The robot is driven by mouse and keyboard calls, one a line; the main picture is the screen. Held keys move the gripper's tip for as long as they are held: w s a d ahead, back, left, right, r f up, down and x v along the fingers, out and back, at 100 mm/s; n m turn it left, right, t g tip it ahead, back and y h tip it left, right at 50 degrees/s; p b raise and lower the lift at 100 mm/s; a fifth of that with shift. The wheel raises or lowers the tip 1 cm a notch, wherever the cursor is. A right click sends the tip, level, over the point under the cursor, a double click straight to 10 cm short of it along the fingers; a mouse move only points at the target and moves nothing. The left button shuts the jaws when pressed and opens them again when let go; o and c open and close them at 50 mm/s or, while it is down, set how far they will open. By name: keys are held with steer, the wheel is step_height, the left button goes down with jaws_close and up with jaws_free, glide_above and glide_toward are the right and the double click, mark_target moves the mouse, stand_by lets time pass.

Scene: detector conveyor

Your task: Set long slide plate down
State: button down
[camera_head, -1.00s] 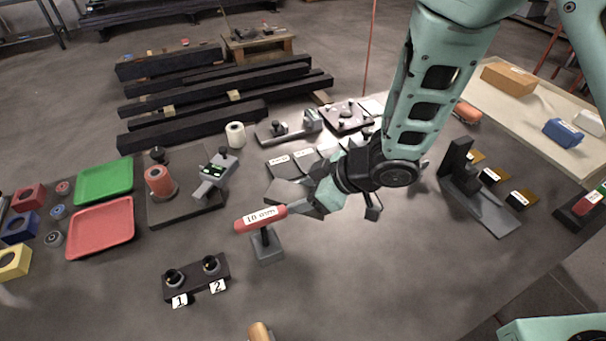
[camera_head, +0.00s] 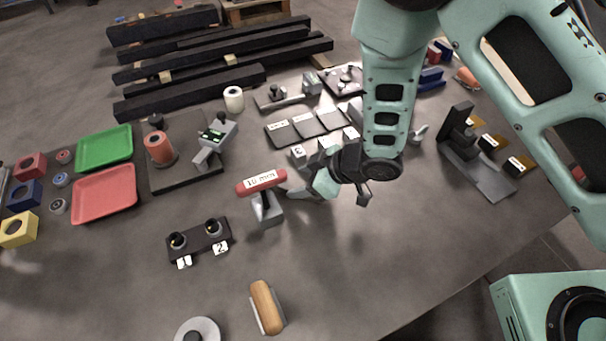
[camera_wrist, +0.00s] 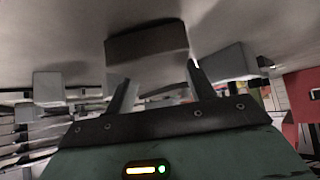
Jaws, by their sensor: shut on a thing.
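My gripper (camera_head: 314,188) is low over the middle of the table in the head view, just right of the red-handled 10 mm gauge, and is shut on the long slide plate. In the wrist view the two fingers (camera_wrist: 158,76) point up the picture. A dark, flat-edged block, which looks like the long slide plate (camera_wrist: 147,43), shows at their tips. In the head view my wrist and fingers hide most of the plate. I cannot tell whether it touches the table.
The 10 mm gauge (camera_head: 261,181) stands on a grey block close to my gripper. Labelled dark plates (camera_head: 308,124) lie behind it. A black angle stand (camera_head: 460,135) is at right. The front right table is clear.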

steer(key=shift+a, duration=0.1)
steer(key=c, duration=0.5)
jaws_free()
steer(key=shift+r, duration=0.1)
steer(key=b+v, duration=0.2)
steer(key=v, duration=1)
